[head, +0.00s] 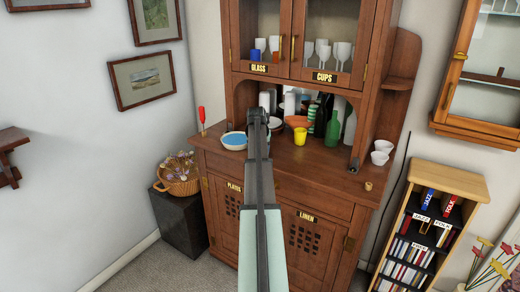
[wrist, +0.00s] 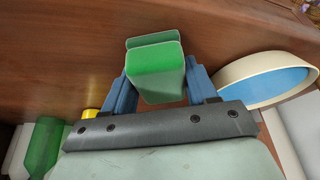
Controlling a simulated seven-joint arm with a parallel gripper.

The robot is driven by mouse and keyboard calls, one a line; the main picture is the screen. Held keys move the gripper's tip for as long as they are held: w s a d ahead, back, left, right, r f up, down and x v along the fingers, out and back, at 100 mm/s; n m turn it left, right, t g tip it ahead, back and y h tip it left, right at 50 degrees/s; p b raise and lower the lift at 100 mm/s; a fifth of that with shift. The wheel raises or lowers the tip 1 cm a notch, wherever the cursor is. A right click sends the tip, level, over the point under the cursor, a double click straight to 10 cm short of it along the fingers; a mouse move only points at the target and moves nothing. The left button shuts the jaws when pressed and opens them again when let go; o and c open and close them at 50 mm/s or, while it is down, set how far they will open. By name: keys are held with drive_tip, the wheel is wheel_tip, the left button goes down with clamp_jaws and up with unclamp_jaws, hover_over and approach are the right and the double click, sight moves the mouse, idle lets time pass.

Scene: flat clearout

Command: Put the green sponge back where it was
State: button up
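The green sponge (wrist: 155,72) is a block with a bright green face and paler edges, seen in the wrist view. My gripper (wrist: 157,85) has its two blue fingers on either side of it, pressed against its sides. In the head view my gripper (head: 258,115) is over the sideboard top, near the blue-and-white bowl; the sponge is hidden there behind my arm. In the wrist view, the brown wooden surface is behind the sponge; I cannot tell whether they touch.
The sideboard top (head: 300,160) holds a blue-and-white bowl (head: 234,141), a yellow cup (head: 300,136), an orange bowl (head: 297,122), a green bottle (head: 333,130), a red-topped item (head: 201,115) and white cups (head: 380,155). Bare wood shows along the front. A glass-doored cupboard (head: 310,78) is above.

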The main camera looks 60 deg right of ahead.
drive_tip(key=o, duration=0.5)
drive_tip(key=shift+c, duration=0.2)
